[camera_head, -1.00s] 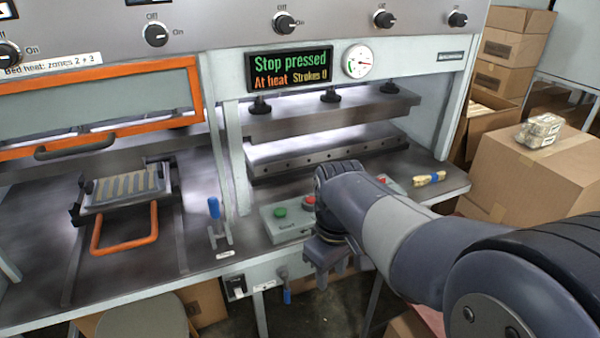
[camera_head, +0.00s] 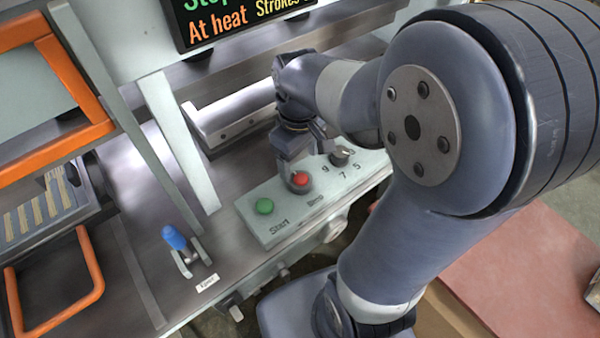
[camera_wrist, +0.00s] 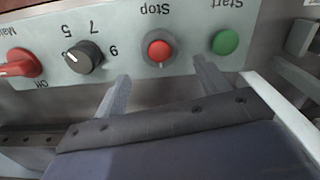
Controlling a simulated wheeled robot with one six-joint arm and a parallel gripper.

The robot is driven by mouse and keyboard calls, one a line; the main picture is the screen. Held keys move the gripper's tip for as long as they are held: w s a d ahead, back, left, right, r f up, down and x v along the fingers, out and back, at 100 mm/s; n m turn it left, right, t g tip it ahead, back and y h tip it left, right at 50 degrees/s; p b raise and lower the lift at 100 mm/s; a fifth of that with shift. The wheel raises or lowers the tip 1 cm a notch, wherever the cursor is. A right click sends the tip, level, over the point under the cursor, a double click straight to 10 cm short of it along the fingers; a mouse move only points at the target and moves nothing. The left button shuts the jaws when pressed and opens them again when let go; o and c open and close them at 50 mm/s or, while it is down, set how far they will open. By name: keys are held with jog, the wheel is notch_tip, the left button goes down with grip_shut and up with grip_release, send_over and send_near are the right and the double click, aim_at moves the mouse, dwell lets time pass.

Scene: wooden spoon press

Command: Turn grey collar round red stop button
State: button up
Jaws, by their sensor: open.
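The red stop button (camera_wrist: 159,48) sits in a grey collar (camera_wrist: 158,64) on the control box, beside the printed word Stop. My gripper (camera_wrist: 164,80) is open and empty. Its two fingertips point toward the box, one on each side of the button in the wrist picture, and appear apart from the collar. In the head view my gripper (camera_head: 308,166) is right over the stop button. Whether a finger touches the box is unclear.
The green start button (camera_wrist: 225,42) is right of the stop button in the wrist view. A black numbered knob (camera_wrist: 84,57) and a red switch (camera_wrist: 18,63) are left of it. A blue-handled lever (camera_head: 174,238) stands left of the control box (camera_head: 262,232).

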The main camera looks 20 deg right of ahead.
aim_at(299, 176)
notch_tip(299, 176, down, 7)
jog(key=shift+s+r, duration=0.1)
jog(key=shift+r, duration=0.1)
jog(key=c, duration=1)
